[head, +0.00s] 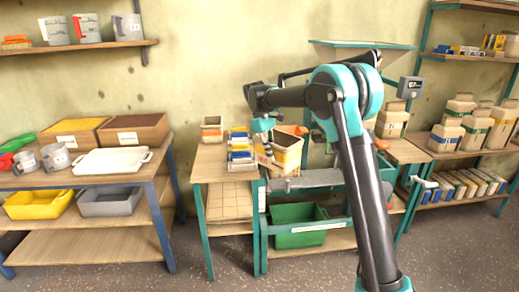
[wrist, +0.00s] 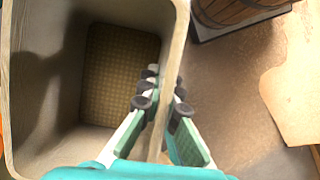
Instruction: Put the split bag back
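My gripper (head: 264,128) is over the middle bench. In the wrist view, my gripper (wrist: 163,100) has one finger inside and one outside the wall of an open-topped tan container (wrist: 50,85), and looks shut on that wall. The container (head: 288,154) looks tilted in the head view, with a dark inside; whether it touches the bench is unclear. I see no bag that is plainly split. Several upright paper bags (head: 446,132) stand on the right shelf, and another bag (head: 392,121) stands behind my arm.
Blue, yellow and white packets (head: 240,148) and a small box (head: 211,129) are left of the container. A green bin (head: 298,226) is below. The left bench holds a white tray (head: 113,161) and jugs. A wooden tub (wrist: 232,10) is beside the container.

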